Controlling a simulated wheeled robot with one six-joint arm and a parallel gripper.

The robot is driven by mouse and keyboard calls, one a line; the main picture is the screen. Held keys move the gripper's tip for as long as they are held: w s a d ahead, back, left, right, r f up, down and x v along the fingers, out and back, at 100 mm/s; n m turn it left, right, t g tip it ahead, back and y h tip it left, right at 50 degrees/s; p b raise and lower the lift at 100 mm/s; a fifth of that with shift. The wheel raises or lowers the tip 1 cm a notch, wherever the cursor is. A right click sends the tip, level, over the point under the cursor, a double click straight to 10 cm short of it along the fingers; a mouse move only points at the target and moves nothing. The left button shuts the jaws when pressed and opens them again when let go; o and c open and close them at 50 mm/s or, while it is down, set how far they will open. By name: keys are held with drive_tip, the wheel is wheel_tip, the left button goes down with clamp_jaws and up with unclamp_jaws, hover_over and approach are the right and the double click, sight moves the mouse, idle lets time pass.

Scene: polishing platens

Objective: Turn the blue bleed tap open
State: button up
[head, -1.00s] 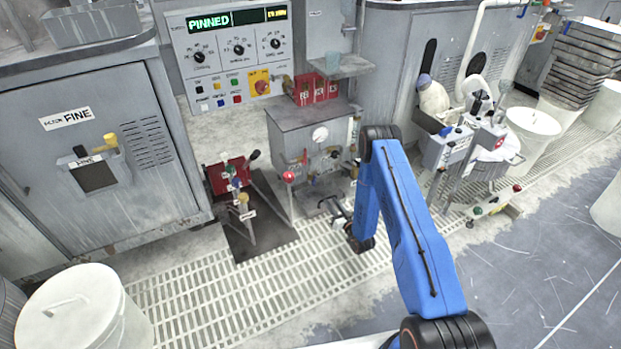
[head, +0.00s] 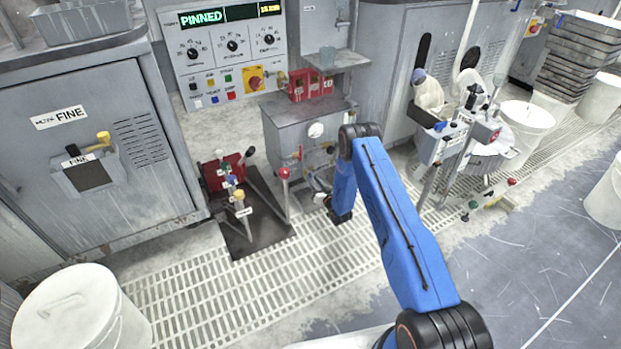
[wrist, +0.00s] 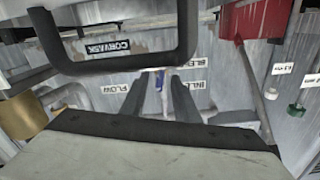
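In the head view my gripper is at the front of the grey cabinet (head: 285,140), mostly hidden by my blue arm, and I cannot make out the tap there.
In the wrist view, a dark bar handle (wrist: 125,62) crosses above the fingers, and a red box (wrist: 257,20) hangs at upper right. FLOW (wrist: 121,88) and INLET (wrist: 198,86) labels flank the fingers. In the head view, colored levers (head: 237,195) stand left of my gripper.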

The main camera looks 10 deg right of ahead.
drive_tip(key=shift+x, duration=1.75)
drive_tip(key=shift+c, duration=0.7)
clamp_jaws()
drive_tip(key=shift+a+n, duration=0.1)
drive_tip(key=shift+n, duration=1.4)
drive_tip(key=shift+o, duration=0.7)
unclamp_jaws()
